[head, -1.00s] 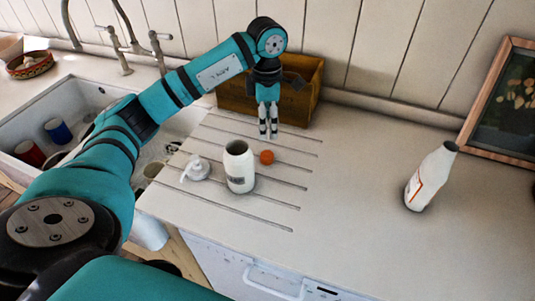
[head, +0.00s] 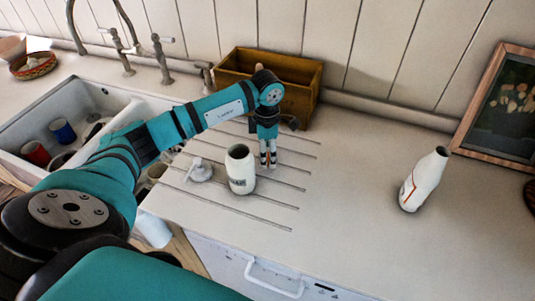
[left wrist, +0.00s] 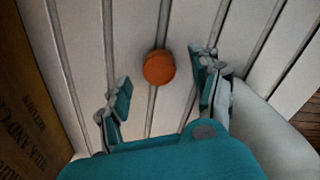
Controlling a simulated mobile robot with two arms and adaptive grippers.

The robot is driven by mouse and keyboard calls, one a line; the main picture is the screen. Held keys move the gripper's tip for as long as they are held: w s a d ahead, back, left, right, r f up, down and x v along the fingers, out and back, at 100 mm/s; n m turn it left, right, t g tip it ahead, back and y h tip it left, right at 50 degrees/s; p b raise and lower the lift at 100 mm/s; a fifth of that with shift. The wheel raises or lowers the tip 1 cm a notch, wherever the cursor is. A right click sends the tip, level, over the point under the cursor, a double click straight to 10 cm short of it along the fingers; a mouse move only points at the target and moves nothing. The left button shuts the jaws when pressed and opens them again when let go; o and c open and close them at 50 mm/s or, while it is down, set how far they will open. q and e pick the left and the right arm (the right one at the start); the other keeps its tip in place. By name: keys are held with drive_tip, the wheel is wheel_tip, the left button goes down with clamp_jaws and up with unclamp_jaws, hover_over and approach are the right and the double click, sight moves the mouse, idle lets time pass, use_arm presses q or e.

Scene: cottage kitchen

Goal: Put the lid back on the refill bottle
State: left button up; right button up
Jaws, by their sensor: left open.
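The orange round lid (left wrist: 159,67) lies on the grooved counter, seen from above in the left wrist view between my open left fingers and a little beyond their tips. In the head view my left gripper (head: 268,165) points down over that spot and hides the lid. A white bottle with an orange line (head: 424,181), its top dark and uncapped, stands at the right of the counter. A wide white bottle (head: 241,172) with an open mouth stands just left of my left gripper; it also shows in the left wrist view (left wrist: 280,137). My right gripper is not in view.
A white pump top (head: 200,171) lies left of the wide bottle. A wooden box (head: 305,73) stands behind my left gripper. The sink (head: 25,112) holds cups. A framed picture (head: 500,105) leans at the back right. The counter between the two bottles is clear.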

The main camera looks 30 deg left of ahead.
use_arm(q)
drive_tip(key=shift+f, duration=0.95)
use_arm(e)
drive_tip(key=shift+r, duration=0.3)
use_arm(q)
drive_tip(key=c, duration=0.8)
drive_tip(key=shift+r, duration=0.1)
drive_tip(key=shift+w+r+b, duration=0.1)
drive_tip(key=shift+r+b, duration=0.45)
drive_tip(key=shift+r, duration=0.25)
drive_tip(key=shift+r+b, duration=0.4)
drive_tip(key=shift+r, duration=0.25)
drive_tip(key=s+d+b, duration=0.1)
drive_tip(key=s+d, duration=0.1)
drive_tip(key=d, duration=0.3)
drive_tip(key=s+d+r+b, duration=0.1)
drive_tip(key=s+d+b, duration=0.1)
drive_tip(key=d, duration=0.3)
drive_tip(key=s+d+r+b, duration=0.1)
drive_tip(key=d, duration=0.4)
drive_tip(key=shift+s, duration=0.4)
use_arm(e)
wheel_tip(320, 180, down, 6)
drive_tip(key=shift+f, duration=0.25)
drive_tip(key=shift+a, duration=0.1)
